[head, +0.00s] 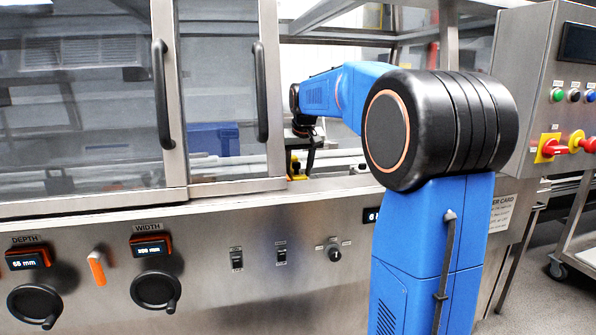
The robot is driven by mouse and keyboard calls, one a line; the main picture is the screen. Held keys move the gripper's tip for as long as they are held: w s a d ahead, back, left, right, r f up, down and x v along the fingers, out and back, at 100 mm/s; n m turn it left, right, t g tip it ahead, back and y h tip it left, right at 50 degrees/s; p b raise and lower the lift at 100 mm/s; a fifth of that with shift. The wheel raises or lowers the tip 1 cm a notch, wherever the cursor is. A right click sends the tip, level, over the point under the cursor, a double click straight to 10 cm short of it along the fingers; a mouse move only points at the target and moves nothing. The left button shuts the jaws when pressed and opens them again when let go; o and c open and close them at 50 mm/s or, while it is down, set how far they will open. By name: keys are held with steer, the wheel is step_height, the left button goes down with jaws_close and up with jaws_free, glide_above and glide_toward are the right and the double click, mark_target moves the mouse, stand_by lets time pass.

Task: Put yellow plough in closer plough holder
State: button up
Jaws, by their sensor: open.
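A small yellow piece (295,166), which looks like the yellow plough, shows just inside the machine opening, beside the right glass door's edge. My gripper (309,152) hangs from the end of my blue arm, just above and right of the yellow piece. It is small and dark in this view. It is open, and I cannot tell whether its fingers touch or surround the yellow piece. The plough holders cannot be made out clearly.
Two glass doors with black handles (261,92) stand left of the opening. The steel front carries knobs, including the width knob (156,288). A control panel (572,95) with a red switch stands at the right. A blue box (214,139) shows behind the glass.

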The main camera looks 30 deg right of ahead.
steer(key=v, duration=1.2)
